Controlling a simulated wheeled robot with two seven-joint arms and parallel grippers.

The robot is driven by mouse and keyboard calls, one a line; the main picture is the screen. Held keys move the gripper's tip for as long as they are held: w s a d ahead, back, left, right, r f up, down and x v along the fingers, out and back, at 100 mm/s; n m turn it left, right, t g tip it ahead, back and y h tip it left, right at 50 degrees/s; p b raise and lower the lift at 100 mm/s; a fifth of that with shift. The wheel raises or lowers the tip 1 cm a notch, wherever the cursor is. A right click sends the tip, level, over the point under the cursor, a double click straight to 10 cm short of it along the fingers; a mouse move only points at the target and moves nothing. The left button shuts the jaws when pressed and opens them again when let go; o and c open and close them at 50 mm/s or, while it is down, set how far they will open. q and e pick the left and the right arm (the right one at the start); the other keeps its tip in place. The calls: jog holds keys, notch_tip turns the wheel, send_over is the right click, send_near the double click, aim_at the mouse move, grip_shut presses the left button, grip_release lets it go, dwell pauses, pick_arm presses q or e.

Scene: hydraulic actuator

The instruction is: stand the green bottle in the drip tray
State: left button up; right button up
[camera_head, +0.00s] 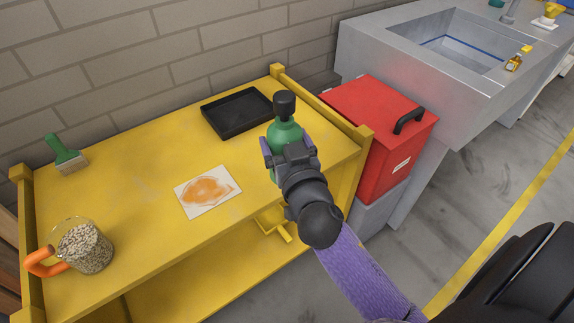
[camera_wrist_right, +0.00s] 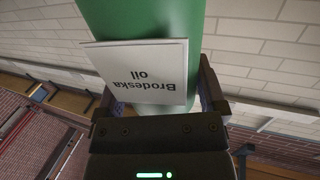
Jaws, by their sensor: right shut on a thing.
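The green bottle (camera_head: 284,132) with a black cap is held in my right gripper (camera_head: 283,150), over the right part of the yellow bench. In the right wrist view the bottle (camera_wrist_right: 130,20) fills the space between the fingers, with a white label reading "Brodeska oil". The bottle looks roughly upright; its base is hidden behind my gripper, so I cannot tell its height above the bench. The black drip tray (camera_head: 225,127) lies empty on the bench near the wall, to the left of and behind the bottle. My left gripper is not in view.
A stained white sheet (camera_head: 193,209) lies on the yellow bench (camera_head: 140,150). A green brush (camera_head: 62,150) and a jug of pellets (camera_head: 85,247) with an orange handle stand at the left. A red box (camera_head: 375,120) and a grey sink (camera_head: 375,50) are at the right.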

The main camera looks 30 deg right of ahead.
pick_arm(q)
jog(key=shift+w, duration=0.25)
pick_arm(e)
jog(key=w+d+f+m+g+h, duration=0.1)
jog(key=w+d+f+m+h, duration=0.1)
jog(key=w+d, duration=0.4)
jog(key=shift+w+d+m+h, duration=0.25)
jog(key=shift+d+h, duration=0.2)
jog(key=shift+h, duration=0.25)
jog(key=shift+f, duration=0.1)
notch_tip(320, 180, down, 10)
jog(key=b, duration=0.7)
jog(key=shift+f+b, duration=0.15)
jog(key=shift+b, duration=0.3)
jog(key=shift+r+p, duration=0.3)
jog(key=shift+r, duration=0.05)
jog(key=shift+f, duration=0.3)
jog(key=o, duration=1.3)
jog(key=shift+r, duration=0.1)
jog(key=shift+c, duration=0.2)
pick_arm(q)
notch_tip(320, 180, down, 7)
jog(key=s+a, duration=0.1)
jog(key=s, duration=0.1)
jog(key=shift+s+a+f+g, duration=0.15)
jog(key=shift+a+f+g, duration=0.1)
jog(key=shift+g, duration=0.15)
